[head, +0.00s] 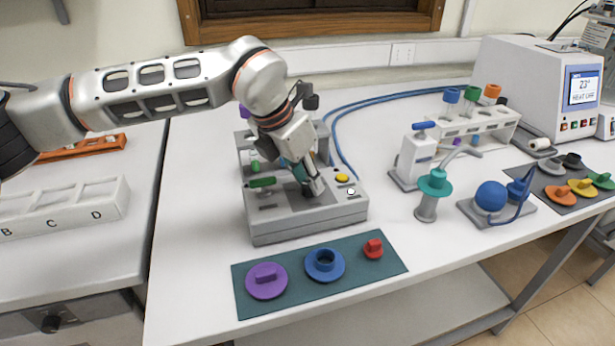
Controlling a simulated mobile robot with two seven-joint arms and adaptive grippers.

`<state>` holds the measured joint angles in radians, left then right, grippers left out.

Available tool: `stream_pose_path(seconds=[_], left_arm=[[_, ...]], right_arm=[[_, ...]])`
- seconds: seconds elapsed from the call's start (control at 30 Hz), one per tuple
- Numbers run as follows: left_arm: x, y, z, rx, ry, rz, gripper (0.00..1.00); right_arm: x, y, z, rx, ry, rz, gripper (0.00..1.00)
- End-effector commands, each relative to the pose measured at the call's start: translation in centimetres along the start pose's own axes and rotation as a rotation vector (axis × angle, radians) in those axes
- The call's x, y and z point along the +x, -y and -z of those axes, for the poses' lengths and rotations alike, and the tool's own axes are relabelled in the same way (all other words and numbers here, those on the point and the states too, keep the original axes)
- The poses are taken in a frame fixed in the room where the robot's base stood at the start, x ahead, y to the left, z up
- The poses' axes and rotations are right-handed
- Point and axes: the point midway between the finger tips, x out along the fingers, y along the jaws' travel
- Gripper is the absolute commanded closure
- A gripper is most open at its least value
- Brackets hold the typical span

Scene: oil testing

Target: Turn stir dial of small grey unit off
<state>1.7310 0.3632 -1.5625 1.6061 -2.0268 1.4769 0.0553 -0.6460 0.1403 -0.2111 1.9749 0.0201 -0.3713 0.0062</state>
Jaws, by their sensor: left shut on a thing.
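The small grey unit (300,224) stands on the white bench in the middle of the head view. Its sloped front panel carries a yellow button (342,178) and a white button (351,191) to the right, and a green handle-like part (262,182) on the left. My left gripper (312,190) points down onto the panel between them. It is shut at the stir dial, which its fingers hide almost wholly, so I cannot read the dial's setting. My right gripper is not in view.
A dark green mat (340,281) with purple, blue and red parts lies in front of the unit. Blue hoses (343,150) run behind it to the right. A white dispenser (416,158), a teal-topped stand (427,204) and a blue ball (491,196) stand at the right.

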Motion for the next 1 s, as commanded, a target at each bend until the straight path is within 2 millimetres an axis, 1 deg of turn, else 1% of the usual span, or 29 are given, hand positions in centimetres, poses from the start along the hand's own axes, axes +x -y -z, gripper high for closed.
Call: stream_pose_path(seconds=[0.4, 0.43, 0.5, 0.83, 0.93, 1.0], left_arm=[[0.1, 0.0, 0.1, -0.011, -0.004, -0.003, 0.99], [0.1, 0.0, 0.2, -0.011, -0.004, -0.003, 0.75], [0.1, 0.0, 0.1, -0.010, -0.004, -0.002, 0.61], [0.0, 0.0, 0.0, -0.009, -0.001, -0.003, 0.61], [-0.6, 0.0, 0.0, -0.009, 0.000, -0.004, 0.61], [-1.4, -0.1, 0.0, -0.009, 0.000, -0.004, 0.61]], right_arm=[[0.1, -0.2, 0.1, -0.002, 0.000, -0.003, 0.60], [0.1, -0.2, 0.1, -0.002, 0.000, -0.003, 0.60], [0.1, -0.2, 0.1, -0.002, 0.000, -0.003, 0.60], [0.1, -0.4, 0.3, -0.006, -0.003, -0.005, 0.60], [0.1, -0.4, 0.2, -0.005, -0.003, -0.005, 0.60], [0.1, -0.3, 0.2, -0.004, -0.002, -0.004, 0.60]])
